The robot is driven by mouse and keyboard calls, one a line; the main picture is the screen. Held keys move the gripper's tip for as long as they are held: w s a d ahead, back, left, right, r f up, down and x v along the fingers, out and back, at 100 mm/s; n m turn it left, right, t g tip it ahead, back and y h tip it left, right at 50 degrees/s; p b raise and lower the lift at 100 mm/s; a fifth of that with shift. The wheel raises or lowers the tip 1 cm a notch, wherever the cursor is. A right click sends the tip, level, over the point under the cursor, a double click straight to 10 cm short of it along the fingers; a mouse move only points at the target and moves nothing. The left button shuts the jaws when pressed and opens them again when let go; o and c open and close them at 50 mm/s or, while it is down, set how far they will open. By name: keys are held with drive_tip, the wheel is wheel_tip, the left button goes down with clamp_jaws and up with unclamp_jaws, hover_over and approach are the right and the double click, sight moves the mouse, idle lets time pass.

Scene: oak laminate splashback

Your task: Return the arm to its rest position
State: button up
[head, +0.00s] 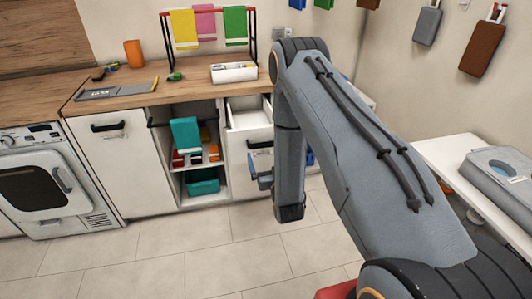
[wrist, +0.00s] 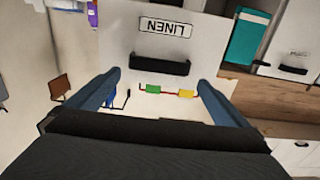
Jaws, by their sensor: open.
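My arm reaches forward and down across the right of the head view. My gripper (head: 262,173) hangs low in front of the white drawer cabinet, partly hidden by my own arm. In the wrist view, my gripper (wrist: 157,84) has its two blue-grey fingers wide apart with nothing held between them. Beyond the fingers is a white front with an upside-down LINEN label (wrist: 165,27) and a black handle (wrist: 160,67). The fingers appear clear of the handle.
A white drawer (head: 248,113) stands pulled out under the counter (head: 140,82). A teal cloth (head: 186,134) hangs at the open shelves beside it. A towel rack (head: 208,12) stands on the counter. A white table (head: 465,165) is at right. The floor at left is clear.

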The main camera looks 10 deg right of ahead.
drive_tip(key=shift+s, duration=1.15)
wheel_tip(320, 180, up, 7)
drive_tip(key=s+g, duration=0.2)
drive_tip(key=g, duration=0.5)
drive_tip(key=s+r+g, duration=0.3)
drive_tip(key=s, duration=0.6)
drive_tip(key=s+r+g, duration=0.3)
drive_tip(key=s, duration=0.6)
drive_tip(key=s+r+g, duration=0.3)
drive_tip(key=s, duration=0.6)
drive_tip(key=shift+r+g, duration=0.4)
